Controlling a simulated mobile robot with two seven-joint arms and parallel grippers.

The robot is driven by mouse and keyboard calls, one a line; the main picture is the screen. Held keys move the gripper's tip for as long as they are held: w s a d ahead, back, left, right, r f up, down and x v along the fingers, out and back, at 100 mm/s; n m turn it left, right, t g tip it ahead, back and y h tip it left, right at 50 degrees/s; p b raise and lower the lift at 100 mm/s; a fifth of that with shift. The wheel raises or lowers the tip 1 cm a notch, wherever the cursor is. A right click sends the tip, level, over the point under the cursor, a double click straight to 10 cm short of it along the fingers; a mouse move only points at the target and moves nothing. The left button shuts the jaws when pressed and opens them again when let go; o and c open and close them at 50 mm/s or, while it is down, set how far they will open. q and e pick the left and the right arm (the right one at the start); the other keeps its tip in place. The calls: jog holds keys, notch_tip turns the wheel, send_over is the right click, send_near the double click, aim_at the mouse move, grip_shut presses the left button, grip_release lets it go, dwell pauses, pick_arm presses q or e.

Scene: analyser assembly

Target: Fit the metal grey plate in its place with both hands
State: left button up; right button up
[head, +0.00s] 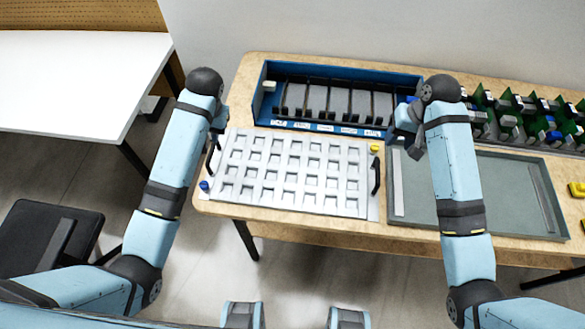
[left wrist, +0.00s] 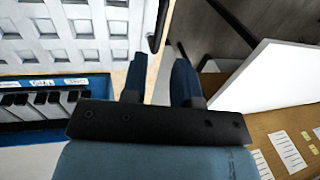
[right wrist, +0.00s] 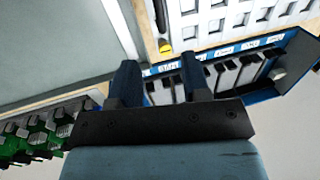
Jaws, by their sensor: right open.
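The metal grey plate (head: 290,172), with a grid of square recesses, lies flat on the wooden table. It has a black left handle (head: 211,155) and a black right handle (head: 376,178). My left gripper (head: 217,128) is open and empty near the plate's far left corner; in the left wrist view the left handle (left wrist: 161,25) shows just beyond its fingertips (left wrist: 160,62). My right gripper (head: 398,134) is open and empty, beyond the plate's far right corner. In the right wrist view the right handle (right wrist: 160,14) is past its fingertips (right wrist: 158,66).
A blue rack (head: 335,95) with dark slots stands behind the plate. A shallow grey tray (head: 510,190) lies to the right. Green circuit boards (head: 515,115) stand at the back right. A yellow knob (head: 374,149) and a blue knob (head: 204,186) sit at plate corners.

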aim_at(210, 153)
pick_arm(q)
jog(key=a+f, duration=0.1)
jog(key=f, duration=0.7)
jog(key=a+f, duration=0.1)
jog(key=f, duration=0.3)
jog(key=shift+w+a+f, duration=0.1)
jog(key=shift+a+f, duration=0.2)
pick_arm(e)
jog(key=f, duration=0.4)
jog(key=a+f, duration=0.1)
jog(key=f, duration=0.3)
jog(key=a+f, duration=0.1)
jog(key=f, duration=0.3)
jog(key=shift+a+f, duration=0.25)
pick_arm(q)
jog(key=shift+c, duration=0.3)
pick_arm(e)
jog(key=shift+c, duration=0.3)
pick_arm(q)
jog(key=c, duration=0.4)
pick_arm(e)
jog(key=c, duration=0.4)
pick_arm(q)
grip_shut()
pick_arm(e)
grip_shut()
jog(key=shift+w, duration=0.1)
